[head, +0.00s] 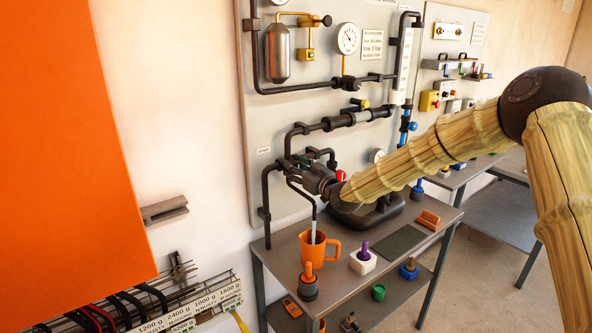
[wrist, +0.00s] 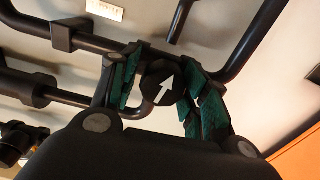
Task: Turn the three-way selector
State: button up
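The three-way selector is a dark round knob (wrist: 160,84) with a white arrow, seen in the wrist view at the pipe junction. The arrow points up and slightly right in that view. My gripper (wrist: 158,70) has its two green-padded fingers on either side of the knob. A gap shows between the left finger and the knob; the right finger is close to it, and I cannot tell if it touches. In the head view my gripper (head: 304,163) is at the pipes on the panel's lower left, and it hides the knob.
Dark pipes (head: 266,190) run around my gripper on the grey panel (head: 290,105). Below, a table (head: 345,280) holds an orange jug (head: 318,252) under a spout, a white block (head: 362,263) and a dark mat (head: 398,244). An orange panel (head: 60,150) fills the left.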

jog(key=shift+o, duration=0.5)
jog(key=shift+s+d, duration=0.1)
jog(key=shift+s, duration=0.05)
jog(key=shift+a+f, duration=0.15)
jog(key=shift+a, duration=0.05)
jog(key=v, duration=1.2)
jog(key=shift+d, duration=0.1)
